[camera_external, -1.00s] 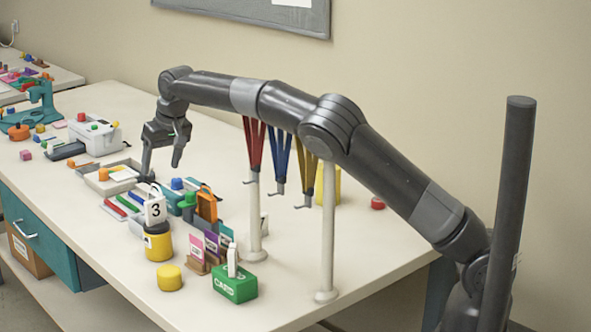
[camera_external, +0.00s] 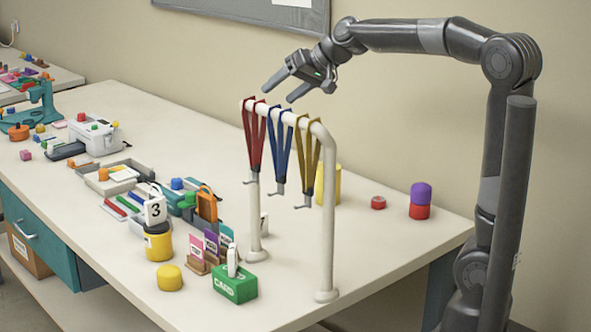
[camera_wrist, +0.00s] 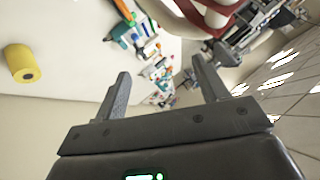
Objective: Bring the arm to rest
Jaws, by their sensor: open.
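My gripper (camera_external: 278,91) is open and empty, raised above the table behind the lanyard rack in the external view. My arm is folded up and back, with its elbow high at the right. In the wrist view the two fingers of my gripper (camera_wrist: 164,88) are spread apart with nothing between them. The white rack (camera_external: 327,225) carries a red lanyard (camera_external: 254,140), a blue lanyard (camera_external: 280,150) and a yellow lanyard (camera_external: 307,165). My gripper looks close to the top bar of the rack, but I cannot tell the gap.
The table (camera_external: 340,265) holds a grey tray (camera_external: 130,170), a laminator-like white machine (camera_external: 97,137), a yellow cup (camera_external: 158,245) and a green box (camera_external: 235,288). A yellow roll (camera_wrist: 21,63) shows in the wrist view. A purple-and-red stack (camera_external: 419,202) stands at the right.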

